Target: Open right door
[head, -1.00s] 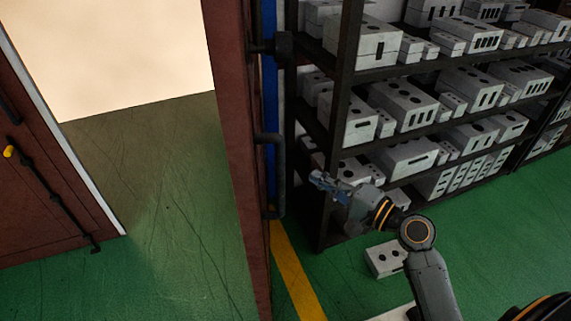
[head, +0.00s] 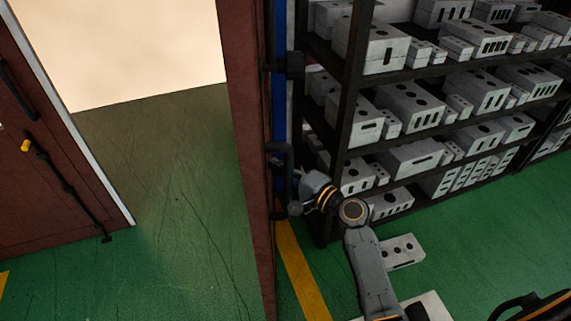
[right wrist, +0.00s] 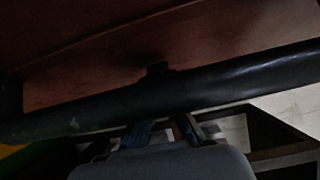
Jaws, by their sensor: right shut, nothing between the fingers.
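The right door (head: 246,150) is dark red-brown and stands swung open, seen nearly edge-on in the head view. A black bar handle (head: 270,165) is on its right-hand face. In the right wrist view the handle bar (right wrist: 230,85) crosses the picture close to the camera, with the door's face (right wrist: 200,30) behind it. My right gripper (head: 291,187) is at the handle, its tips partly hidden there in the head view. In the wrist view the fingers (right wrist: 162,130) reach the bar's lower edge, shut and empty; contact cannot be told. My left gripper is out of view.
A black shelf rack (head: 345,120) with grey mould blocks stands close right of the door. A loose block (head: 402,251) lies on the green floor. The left door (head: 50,190) stands at the left, with clear floor and a bright opening between the doors.

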